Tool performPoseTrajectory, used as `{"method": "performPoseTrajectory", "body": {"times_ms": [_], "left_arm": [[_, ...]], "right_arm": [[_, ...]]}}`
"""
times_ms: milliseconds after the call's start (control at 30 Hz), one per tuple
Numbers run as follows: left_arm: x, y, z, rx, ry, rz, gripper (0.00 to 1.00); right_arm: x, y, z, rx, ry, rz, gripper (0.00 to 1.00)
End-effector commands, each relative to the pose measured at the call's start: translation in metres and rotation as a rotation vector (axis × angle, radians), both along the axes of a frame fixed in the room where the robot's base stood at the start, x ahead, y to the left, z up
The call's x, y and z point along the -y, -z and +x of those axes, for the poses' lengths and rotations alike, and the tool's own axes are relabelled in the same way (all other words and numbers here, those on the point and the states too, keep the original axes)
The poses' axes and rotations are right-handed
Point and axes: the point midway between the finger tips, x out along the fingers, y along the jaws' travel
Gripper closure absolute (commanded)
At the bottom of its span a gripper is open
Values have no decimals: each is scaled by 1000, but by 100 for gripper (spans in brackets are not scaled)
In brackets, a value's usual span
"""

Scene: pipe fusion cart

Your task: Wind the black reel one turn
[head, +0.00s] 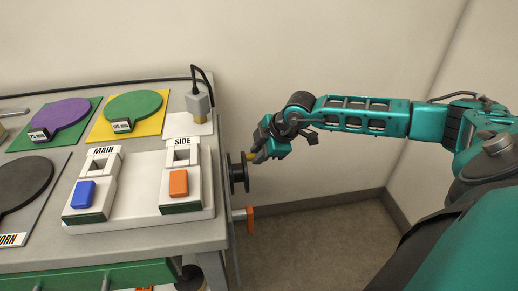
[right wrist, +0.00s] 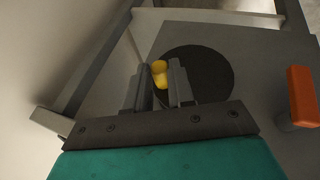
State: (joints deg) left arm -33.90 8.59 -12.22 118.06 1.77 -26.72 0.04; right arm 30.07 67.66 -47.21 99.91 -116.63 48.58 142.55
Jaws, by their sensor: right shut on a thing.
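The black reel (head: 238,175) is mounted on the right side of the cart, and its round face (right wrist: 210,72) shows in the right wrist view. A yellow knob (right wrist: 159,72) sticks out from the reel face near its edge. My right gripper (head: 255,157) reaches the reel from the right. In the right wrist view its two fingers (right wrist: 160,85) stand on either side of the yellow knob and are shut on it. Part of the knob is hidden by the fingers. My left gripper is not in view.
An orange handle (head: 250,220) sticks out from the cart side below the reel; it also shows in the right wrist view (right wrist: 301,92). The cart top (head: 150,243) bears MAIN and SIDE switches and coloured paddles. Floor to the cart's right is clear.

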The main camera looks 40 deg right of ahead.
Motion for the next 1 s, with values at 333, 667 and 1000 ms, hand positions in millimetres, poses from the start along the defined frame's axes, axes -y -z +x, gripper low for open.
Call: {"method": "performPoseTrajectory", "body": {"times_ms": [333,667,1000], "left_arm": [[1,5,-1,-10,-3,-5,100],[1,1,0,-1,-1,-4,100],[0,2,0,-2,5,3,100]], "right_arm": [[-2,-1,-3,70,0,-39,100],[-2,-1,-3,72,1,-40,100],[-1,-1,-3,71,1,-41,52]]}}
